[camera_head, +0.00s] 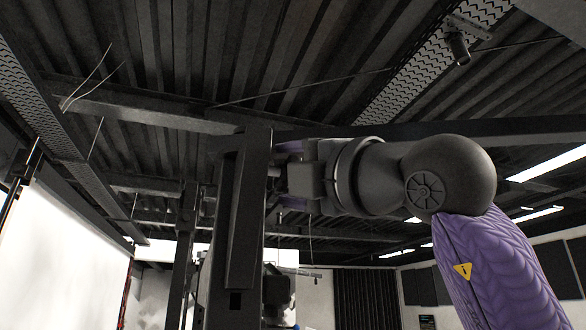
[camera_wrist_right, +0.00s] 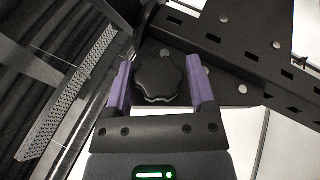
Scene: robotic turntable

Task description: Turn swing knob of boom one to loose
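The swing knob (camera_wrist_right: 160,78) is a dark, lobed knob on a black metal boom, seen in the right wrist view. My right gripper (camera_wrist_right: 160,82) is open around it, with one purple finger on each side. The gaps between fingers and knob look narrow, and I cannot tell whether either finger touches. In the head view my right gripper (camera_head: 280,174) points left at a black upright post (camera_head: 240,225). Its fingertips are partly hidden there, and the knob cannot be made out clearly. My left gripper is not in view.
A perforated black beam (camera_wrist_right: 245,60) with bolt heads runs right from behind the knob. In the head view a dark horizontal beam (camera_head: 530,130) passes behind my right arm. A white panel (camera_head: 60,260) stands at the left. Ceiling beams are overhead.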

